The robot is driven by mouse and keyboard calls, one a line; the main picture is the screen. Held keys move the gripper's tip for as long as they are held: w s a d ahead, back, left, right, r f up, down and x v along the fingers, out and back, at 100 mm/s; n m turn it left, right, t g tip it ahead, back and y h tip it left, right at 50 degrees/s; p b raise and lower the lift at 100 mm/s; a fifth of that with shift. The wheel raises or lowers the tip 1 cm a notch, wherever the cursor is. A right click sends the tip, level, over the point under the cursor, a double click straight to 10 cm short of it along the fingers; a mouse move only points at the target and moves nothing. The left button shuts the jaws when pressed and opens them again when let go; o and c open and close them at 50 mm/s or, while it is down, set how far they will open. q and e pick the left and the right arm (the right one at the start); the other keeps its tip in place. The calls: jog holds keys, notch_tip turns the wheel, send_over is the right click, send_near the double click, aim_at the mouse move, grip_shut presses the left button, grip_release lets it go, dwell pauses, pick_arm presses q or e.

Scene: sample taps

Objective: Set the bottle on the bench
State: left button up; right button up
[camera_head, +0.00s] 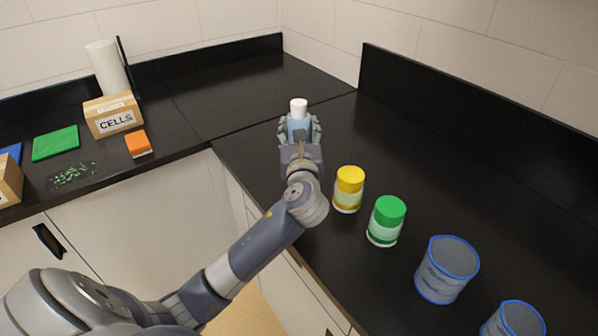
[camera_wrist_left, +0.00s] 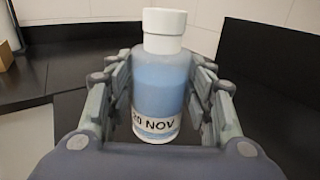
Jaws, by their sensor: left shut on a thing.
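A bottle with a white cap and blue contents (camera_head: 299,107) is upright at the far part of the black bench (camera_head: 330,135). It also shows in the left wrist view (camera_wrist_left: 160,85), with a label reading "20 NOV" near its base. My left gripper (camera_head: 300,130) is shut on the bottle, one finger at each side, as the left wrist view shows (camera_wrist_left: 160,95). Whether the bottle's base touches the bench cannot be told. My right gripper is in neither view.
A yellow-capped jar (camera_head: 349,189), a green-capped jar (camera_head: 386,221) and two blue-rimmed cups (camera_head: 446,270) stand along the right bench. A CELLS box (camera_head: 112,115), an orange block (camera_head: 138,143), a green cloth (camera_head: 56,142) and a paper roll (camera_head: 107,68) are on the left bench. The corner bench is clear.

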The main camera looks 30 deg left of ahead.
pick_arm(q)
notch_tip(320, 180, down, 4)
jog(key=shift+s+r, duration=0.1)
jog(key=shift+r, duration=0.1)
jog(key=shift+f, duration=0.65)
notch_tip(320, 180, down, 4)
jog(key=shift+r+b, duration=0.25)
jog(key=shift+b, duration=0.2)
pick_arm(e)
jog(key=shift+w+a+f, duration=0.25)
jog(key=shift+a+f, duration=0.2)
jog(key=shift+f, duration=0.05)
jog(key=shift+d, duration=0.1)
pick_arm(q)
jog(key=o, duration=1.2)
jog(key=shift+f, duration=0.1)
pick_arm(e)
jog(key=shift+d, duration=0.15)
